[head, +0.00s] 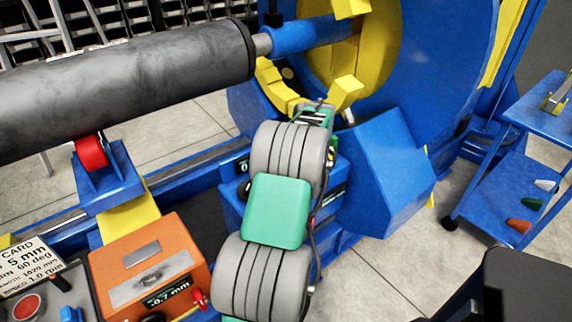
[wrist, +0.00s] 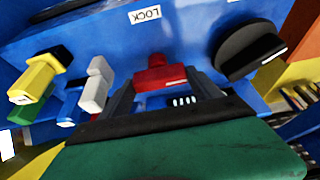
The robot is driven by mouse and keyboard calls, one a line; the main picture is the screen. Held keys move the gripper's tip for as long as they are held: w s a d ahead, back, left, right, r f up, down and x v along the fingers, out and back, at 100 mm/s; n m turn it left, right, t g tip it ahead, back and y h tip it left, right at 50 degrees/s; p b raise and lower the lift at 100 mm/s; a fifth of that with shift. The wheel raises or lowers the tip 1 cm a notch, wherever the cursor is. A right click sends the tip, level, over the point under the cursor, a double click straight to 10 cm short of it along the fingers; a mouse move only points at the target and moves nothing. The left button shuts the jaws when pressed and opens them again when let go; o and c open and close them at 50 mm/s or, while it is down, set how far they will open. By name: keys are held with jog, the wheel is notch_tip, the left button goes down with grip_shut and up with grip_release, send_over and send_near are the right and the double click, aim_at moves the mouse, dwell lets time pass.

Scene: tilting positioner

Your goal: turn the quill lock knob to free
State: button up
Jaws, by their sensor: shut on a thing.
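In the wrist view a red knob (wrist: 157,73) sits on a blue panel (wrist: 190,30) below a white label reading LOCK (wrist: 146,15). My gripper (wrist: 160,84) has its two dark fingers on either side of this knob and is shut on it. The lower part of the knob is hidden behind the gripper body. No mark showing which way the knob is set can be made out. In the head view my arm covers the gripper and the knob.
In the wrist view a black round knob (wrist: 247,52) stands right of the red one. A yellow handle (wrist: 38,78) and a white handle (wrist: 96,88) stand left. In the head view a grey roller (head: 130,85) and an orange box (head: 150,268) lie left of my arm.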

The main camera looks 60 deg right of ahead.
jog(key=o, duration=1.4)
jog(key=v, duration=0.8)
jog(key=shift+w+p, duration=0.15)
jog(key=shift+p, duration=0.15)
